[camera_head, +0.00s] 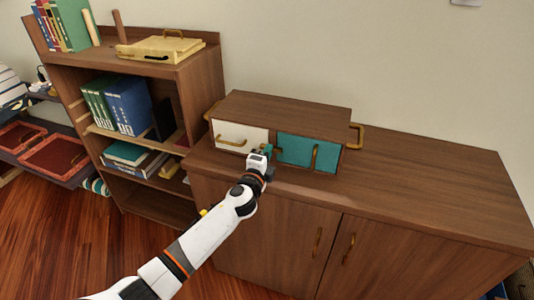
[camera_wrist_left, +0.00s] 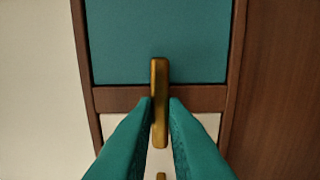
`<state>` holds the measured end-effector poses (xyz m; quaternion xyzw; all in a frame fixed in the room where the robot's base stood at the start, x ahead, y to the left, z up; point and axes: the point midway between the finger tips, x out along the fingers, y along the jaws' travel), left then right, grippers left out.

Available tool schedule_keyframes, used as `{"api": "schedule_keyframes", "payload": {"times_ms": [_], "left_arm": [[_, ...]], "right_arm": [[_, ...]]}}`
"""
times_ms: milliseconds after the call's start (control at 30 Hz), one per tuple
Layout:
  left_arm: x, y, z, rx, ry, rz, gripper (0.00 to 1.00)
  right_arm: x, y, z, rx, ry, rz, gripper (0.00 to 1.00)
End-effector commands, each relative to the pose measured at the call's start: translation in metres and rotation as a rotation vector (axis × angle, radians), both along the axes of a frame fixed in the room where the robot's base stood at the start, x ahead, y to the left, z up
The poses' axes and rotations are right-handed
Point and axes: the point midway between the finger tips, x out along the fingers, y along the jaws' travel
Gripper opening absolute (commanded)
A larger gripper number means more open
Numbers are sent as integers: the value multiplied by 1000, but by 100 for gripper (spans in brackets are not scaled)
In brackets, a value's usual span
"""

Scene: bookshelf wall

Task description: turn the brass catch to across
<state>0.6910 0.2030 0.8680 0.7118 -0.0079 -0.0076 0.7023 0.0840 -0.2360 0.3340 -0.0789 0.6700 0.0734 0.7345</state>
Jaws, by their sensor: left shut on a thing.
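A small wooden cabinet (camera_head: 290,109) lies on the sideboard, with a white door (camera_head: 240,131) on the left and a teal door (camera_head: 295,150) on the right. In the left wrist view the brass catch (camera_wrist_left: 159,80) crosses the wooden divider (camera_wrist_left: 112,99) at about a right angle, one end over the teal door (camera_wrist_left: 140,40) and the other over the white door (camera_wrist_left: 202,122). My left gripper (camera_head: 267,150) is shut on the catch; its teal fingers (camera_wrist_left: 160,112) lie on both sides of it. In the head view the gripper hides the catch. My right gripper is not in view.
The sideboard top (camera_head: 430,190) is clear to the right of the cabinet. A brass side handle (camera_head: 356,136) sticks out at the cabinet's right, and door handles (camera_head: 230,142) protrude at its front. A bookshelf (camera_head: 195,90) with books and a wooden box (camera_head: 160,48) stands at left.

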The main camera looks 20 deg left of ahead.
Motion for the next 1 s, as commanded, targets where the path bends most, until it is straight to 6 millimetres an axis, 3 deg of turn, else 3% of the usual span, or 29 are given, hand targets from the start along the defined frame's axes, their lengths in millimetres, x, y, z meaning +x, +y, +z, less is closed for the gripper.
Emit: {"api": "schedule_keyframes", "payload": {"times_ms": [300,333,433,767,1000], "left_arm": [[-1,0,-2,5,3,-1,0],[-1,0,-2,5,3,-2,17],[0,0,-2,4,2,-1,33],[-2,0,-1,2,1,-1,34],[-33,1,-2,1,2,-2,34]], "right_arm": [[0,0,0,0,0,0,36],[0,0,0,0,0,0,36],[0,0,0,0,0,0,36],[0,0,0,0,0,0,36],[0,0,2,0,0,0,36]]}}
